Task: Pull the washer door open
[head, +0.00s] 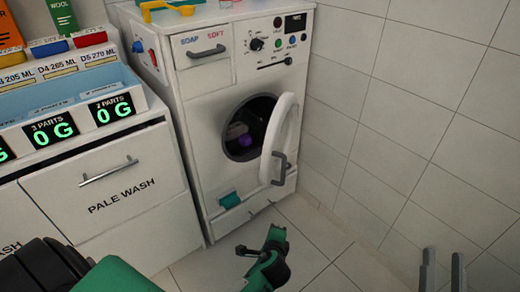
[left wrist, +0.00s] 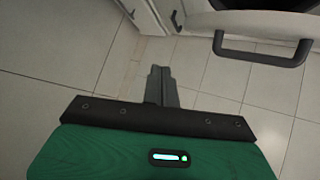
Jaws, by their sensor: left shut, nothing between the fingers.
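The washer (head: 210,130) is white and stands against the tiled wall. Its round door (head: 285,130) stands swung out to the right, and the dark drum opening (head: 240,140) shows with a purple item inside. The grey door handle (head: 278,168) is on the door's front; it also shows at the upper right of the left wrist view (left wrist: 262,55). My left gripper (left wrist: 160,72) is shut and empty, left of the handle and apart from it. My right gripper (head: 443,268) shows two separated grey fingers at the bottom right, empty and away from the washer.
A white counter with a "PALE WASH" drawer (head: 110,185) and scale displays (head: 55,130) stands left of the washer. A tiled wall (head: 410,110) closes the right side. The tiled floor (head: 300,235) before the washer is clear apart from my left arm above it.

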